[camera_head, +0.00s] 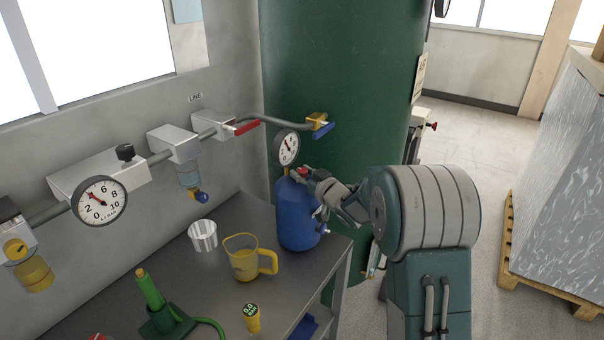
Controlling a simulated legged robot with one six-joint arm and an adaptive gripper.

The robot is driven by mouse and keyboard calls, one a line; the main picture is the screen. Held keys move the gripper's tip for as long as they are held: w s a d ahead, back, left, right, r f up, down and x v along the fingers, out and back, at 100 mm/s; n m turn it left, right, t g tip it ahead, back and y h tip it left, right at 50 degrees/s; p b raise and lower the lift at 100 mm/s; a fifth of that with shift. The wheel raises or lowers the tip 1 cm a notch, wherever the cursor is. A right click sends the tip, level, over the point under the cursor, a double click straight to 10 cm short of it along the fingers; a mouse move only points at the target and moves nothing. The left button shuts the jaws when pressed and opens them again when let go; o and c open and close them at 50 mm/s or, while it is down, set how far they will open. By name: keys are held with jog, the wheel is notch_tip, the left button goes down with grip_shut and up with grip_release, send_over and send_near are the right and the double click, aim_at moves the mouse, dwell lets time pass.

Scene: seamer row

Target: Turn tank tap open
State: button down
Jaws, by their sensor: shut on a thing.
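A small blue tank (295,222) stands upright at the right end of the grey bench. A round dial gauge (287,147) rises above it on a brass stem. A red tap handle (302,171) shows at the tank's top, right of the gauge stem. My gripper (310,178) reaches in from the right and is shut on this red tap; its fingers partly hide the tap, so its exact angle is hard to tell. A small fitting (325,231) sticks out low on the tank's right side.
A yellow jug (243,262) and a metal cup (203,236) stand left of the tank. A wall pipe carries a gauge (99,201), a red lever (246,127) and a blue lever (323,131). A large green vessel (340,70) stands behind. Floor at right is clear before the wrapped pallet (560,170).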

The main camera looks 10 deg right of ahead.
jog(key=m+t+h, duration=0.1)
jog(key=m+h, duration=0.1)
jog(key=h, duration=0.1)
jog(key=m+h, duration=0.2)
jog(key=h, duration=0.1)
jog(key=shift+a+t, duration=0.15)
jog(key=shift+t, duration=0.25)
jog(key=m+h, duration=0.2)
jog(key=h, duration=0.1)
jog(key=m+h, duration=0.2)
jog(key=h, duration=0.1)
jog(key=shift+g, duration=0.3)
jog(key=m+g+h, duration=0.1)
jog(key=m+h, duration=0.1)
jog(key=h, duration=0.1)
jog(key=m+g+h, duration=0.2)
jog(key=h, duration=0.1)
jog(key=shift+w+a+m+h, duration=0.1)
jog(key=shift+m+h, duration=0.3)
jog(key=shift+r+m+g+h, duration=0.1)
jog(key=shift+m+g+h, duration=1.85)
jog(key=shift+g, duration=0.35)
jog(key=shift+c, duration=1.5)
grip_release()
jog(key=shift+g+h, duration=0.25)
jog(key=shift+g, duration=0.05)
